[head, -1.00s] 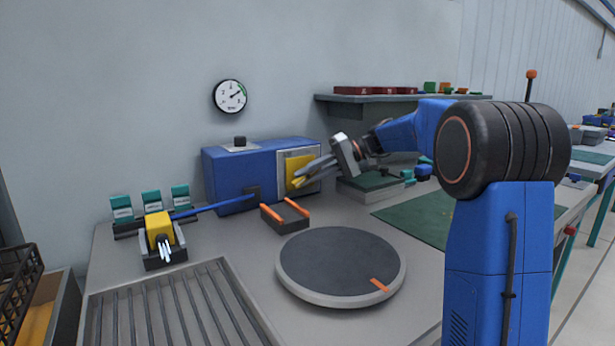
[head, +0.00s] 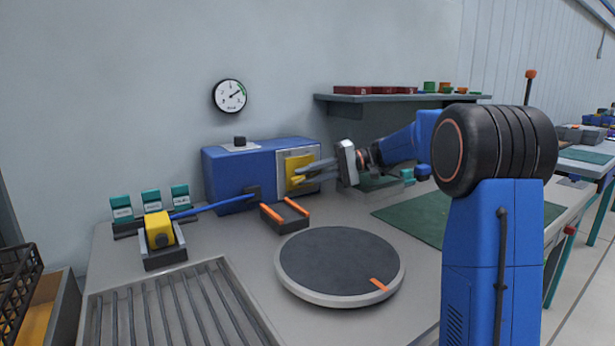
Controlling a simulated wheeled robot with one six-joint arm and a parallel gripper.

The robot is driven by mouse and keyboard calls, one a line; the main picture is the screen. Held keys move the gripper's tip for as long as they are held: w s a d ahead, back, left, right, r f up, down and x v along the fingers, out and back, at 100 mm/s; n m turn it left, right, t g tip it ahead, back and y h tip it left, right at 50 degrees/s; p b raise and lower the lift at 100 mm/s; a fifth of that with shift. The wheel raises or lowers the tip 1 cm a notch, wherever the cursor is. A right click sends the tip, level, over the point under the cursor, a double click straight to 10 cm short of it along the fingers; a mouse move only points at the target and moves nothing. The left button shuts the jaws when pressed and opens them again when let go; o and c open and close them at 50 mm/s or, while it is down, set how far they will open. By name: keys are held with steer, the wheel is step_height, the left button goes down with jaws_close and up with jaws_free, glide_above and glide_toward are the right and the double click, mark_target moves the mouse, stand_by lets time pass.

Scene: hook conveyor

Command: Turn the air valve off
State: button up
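A blue box (head: 232,178) stands at the back of the bench against the wall. Its right face has a light-framed panel (head: 284,172) with a yellow part (head: 300,162), which looks like the air valve. My gripper (head: 298,178) is at this panel, its grey fingers pointing left and reaching the yellow part. The fingers overlap the valve in view, so I cannot tell whether they are closed on its handle. A round gauge (head: 230,95) hangs on the wall above. A blue hose (head: 212,206) runs from the box to a yellow block (head: 159,230).
A dark round turntable (head: 335,262) with an orange mark lies in front of the box. An orange-edged holder (head: 284,214) stands between them. A ribbed tray (head: 175,310) is front left. A shelf (head: 385,98) hangs above my arm. A green mat (head: 415,217) lies right.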

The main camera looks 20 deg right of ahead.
steer(key=o, duration=0.4)
steer(key=shift+c, duration=0.2)
steer(key=shift+d, duration=0.1)
steer(key=v, duration=1.7)
steer(key=shift+d, duration=0.15)
steer(key=shift+s+a+r+m+t, duration=0.1)
steer(key=shift+s+a+m+t, duration=0.15)
steer(key=shift+s+t, duration=0.2)
steer(key=s+a+f+m+t+h, duration=0.1)
steer(key=s+a+m+t, duration=0.15)
steer(key=s+t, duration=0.25)
steer(key=shift+m, duration=0.4)
steer(key=x, duration=1.6)
steer(key=shift+w+a+f, duration=0.15)
steer(key=shift+a+f, duration=0.05)
steer(key=shift+f, duration=0.05)
